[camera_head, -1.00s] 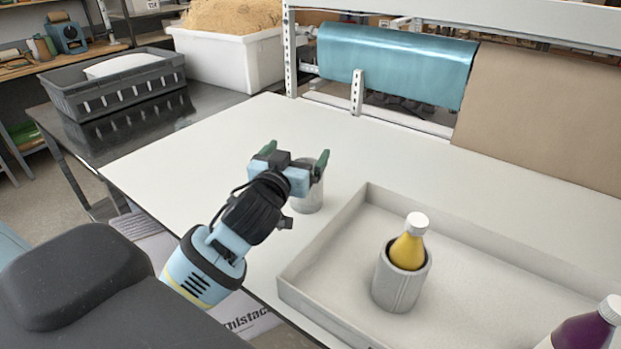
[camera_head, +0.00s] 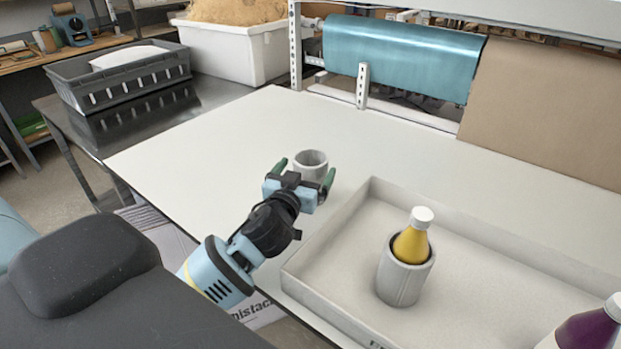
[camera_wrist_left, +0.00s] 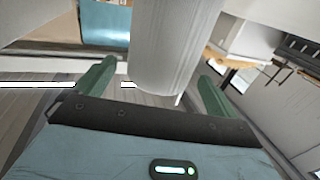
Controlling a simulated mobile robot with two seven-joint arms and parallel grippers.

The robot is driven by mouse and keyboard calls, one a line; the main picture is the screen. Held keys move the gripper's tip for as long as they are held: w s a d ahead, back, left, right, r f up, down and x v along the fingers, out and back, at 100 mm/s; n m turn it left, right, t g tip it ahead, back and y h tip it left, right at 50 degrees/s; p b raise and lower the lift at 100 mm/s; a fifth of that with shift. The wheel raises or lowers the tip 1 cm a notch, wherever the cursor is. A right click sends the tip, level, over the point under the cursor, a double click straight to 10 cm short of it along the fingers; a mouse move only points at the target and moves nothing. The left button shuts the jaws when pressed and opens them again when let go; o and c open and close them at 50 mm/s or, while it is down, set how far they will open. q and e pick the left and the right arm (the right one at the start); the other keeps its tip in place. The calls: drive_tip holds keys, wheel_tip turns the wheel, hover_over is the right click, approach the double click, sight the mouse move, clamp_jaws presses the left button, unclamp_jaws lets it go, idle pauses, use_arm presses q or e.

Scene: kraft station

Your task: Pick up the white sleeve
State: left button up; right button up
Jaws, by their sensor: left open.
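The white sleeve (camera_head: 311,161) is an open-topped, pale grey-white cylinder standing upright and empty on the white table, left of the tray. My left gripper (camera_head: 305,171) is open at the sleeve's near side, its green fingers on either side of it. The gripper body hides the sleeve's lower part. In the left wrist view the sleeve (camera_wrist_left: 165,45) stands between the spread fingers, with a gap visible on the right; I cannot tell if either finger touches it. My right gripper is not in view.
A shallow pale tray (camera_head: 330,307) lies to the right. It holds a grey ribbed cup (camera_head: 402,282) with a yellow bottle (camera_head: 411,243), and a purple bottle (camera_head: 588,330) is at lower right. A dark crate (camera_head: 125,85) stands far left. The table behind the sleeve is clear.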

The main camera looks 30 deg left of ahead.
sight(315, 155)
use_arm(q)
drive_tip(key=shift+w+a+r, duration=0.1)
drive_tip(key=shift+w+a, duration=0.05)
drive_tip(key=shift+w, duration=0.35)
drive_tip(key=shift+x, duration=1.95)
drive_tip(key=c, duration=0.7)
